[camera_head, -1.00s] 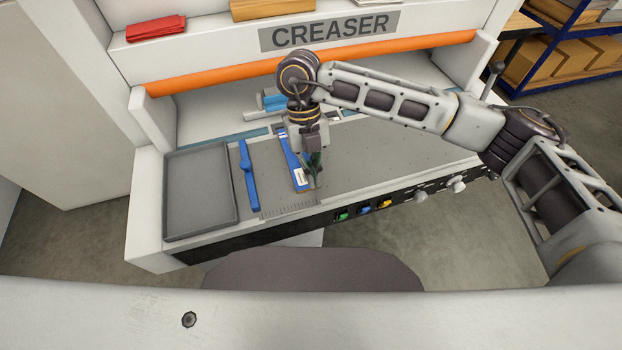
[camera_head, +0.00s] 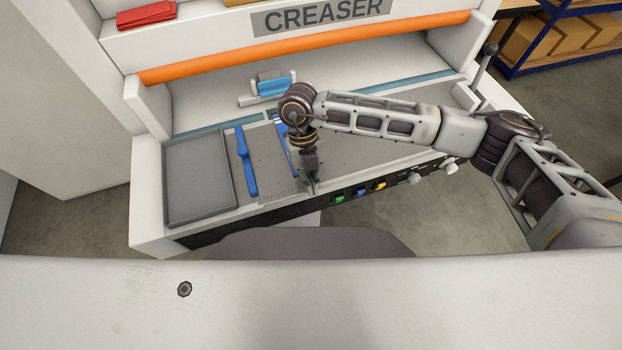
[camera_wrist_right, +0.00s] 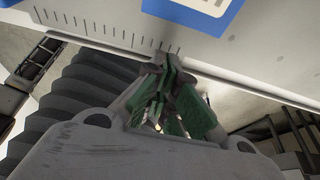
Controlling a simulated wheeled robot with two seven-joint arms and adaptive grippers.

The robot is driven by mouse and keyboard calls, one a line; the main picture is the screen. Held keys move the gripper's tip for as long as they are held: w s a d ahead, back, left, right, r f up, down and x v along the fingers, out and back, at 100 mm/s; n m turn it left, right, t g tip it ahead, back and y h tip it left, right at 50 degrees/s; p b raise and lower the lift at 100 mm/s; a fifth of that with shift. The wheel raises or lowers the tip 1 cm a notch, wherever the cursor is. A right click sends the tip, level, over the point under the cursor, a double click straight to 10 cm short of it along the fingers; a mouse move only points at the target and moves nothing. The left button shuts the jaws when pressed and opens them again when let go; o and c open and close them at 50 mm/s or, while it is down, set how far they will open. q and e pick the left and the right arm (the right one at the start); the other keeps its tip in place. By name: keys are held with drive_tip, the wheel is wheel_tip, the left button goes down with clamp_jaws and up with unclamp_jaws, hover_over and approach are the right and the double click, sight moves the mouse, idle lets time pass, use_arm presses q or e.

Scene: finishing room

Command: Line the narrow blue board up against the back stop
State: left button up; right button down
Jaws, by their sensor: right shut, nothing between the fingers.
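The narrow blue board (camera_head: 294,160) lies on the grey bed of the creaser, largely hidden behind my right arm in the head view. Its near end, blue with a white label, shows at the top of the right wrist view (camera_wrist_right: 192,12). My right gripper (camera_head: 312,189) is shut and empty at the bed's front edge, just short of the board's near end; its green-padded fingers show in the wrist view (camera_wrist_right: 168,62). The gripper appears apart from the board. I cannot clearly make out the back stop or the board's far end. My left gripper is not in view.
A blue bar with a knob (camera_head: 246,163) lies left of the board, beside a grey tray (camera_head: 168,185). A light-blue and grey fixture (camera_head: 272,87) stands behind. Buttons and knobs (camera_head: 361,191) line the front panel. The bed (camera_head: 390,135) right of my arm is clear.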

drive_tip(key=shift+w+a+p, duration=0.15)
drive_tip(key=shift+w+a, duration=0.05)
drive_tip(key=shift+w, duration=0.45)
drive_tip(key=shift+w+a+p, duration=0.15)
drive_tip(key=shift+w+a, duration=0.05)
drive_tip(key=shift+w, duration=0.4)
drive_tip(key=shift+w, duration=0.15)
